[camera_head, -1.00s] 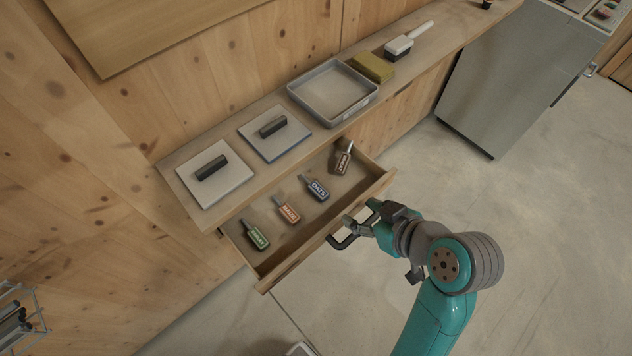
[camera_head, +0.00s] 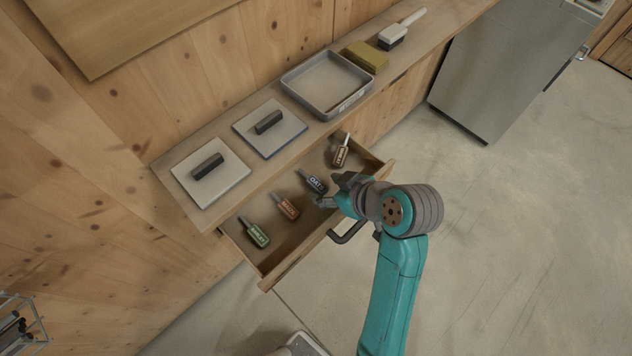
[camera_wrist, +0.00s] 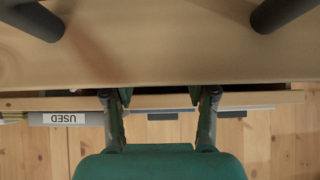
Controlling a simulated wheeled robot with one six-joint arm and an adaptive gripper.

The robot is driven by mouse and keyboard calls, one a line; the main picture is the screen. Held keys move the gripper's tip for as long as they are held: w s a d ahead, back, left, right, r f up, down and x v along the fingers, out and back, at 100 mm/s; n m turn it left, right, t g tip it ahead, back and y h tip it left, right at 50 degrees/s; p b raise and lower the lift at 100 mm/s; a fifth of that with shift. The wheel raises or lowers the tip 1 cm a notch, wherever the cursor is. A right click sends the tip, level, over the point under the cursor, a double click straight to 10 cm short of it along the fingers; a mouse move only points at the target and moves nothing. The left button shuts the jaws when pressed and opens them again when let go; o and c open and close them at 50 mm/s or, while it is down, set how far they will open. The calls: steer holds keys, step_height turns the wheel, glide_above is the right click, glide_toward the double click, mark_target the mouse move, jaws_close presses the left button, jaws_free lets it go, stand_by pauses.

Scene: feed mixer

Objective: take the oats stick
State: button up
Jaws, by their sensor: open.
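The oats stick (camera_head: 313,181) is a dark blue-grey tag marked OATS, lying in the open wooden drawer (camera_head: 285,264). My gripper (camera_head: 328,190) is open and empty, just right of the oats stick and over the drawer's front side in the head view; it partly overlaps the stick's near end. I cannot tell whether they touch. In the wrist view, the two fingers of my gripper (camera_wrist: 160,98) are spread apart in front of a wooden edge. The oats stick is not visible there.
The drawer also holds an orange stick (camera_head: 287,207), a green stick (camera_head: 255,234) and a brown stick (camera_head: 341,152). A dark handle (camera_head: 348,234) sticks out from the drawer front. A grey tray (camera_head: 326,84) and two lidded plates stand on the shelf above.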

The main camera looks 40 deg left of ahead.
mark_target(312, 181)
steer(key=shift+x, duration=1.3)
steer(key=c, duration=1)
steer(key=shift+c, duration=0.2)
steer(key=shift+d+r, duration=0.1)
steer(key=shift+d, duration=0.05)
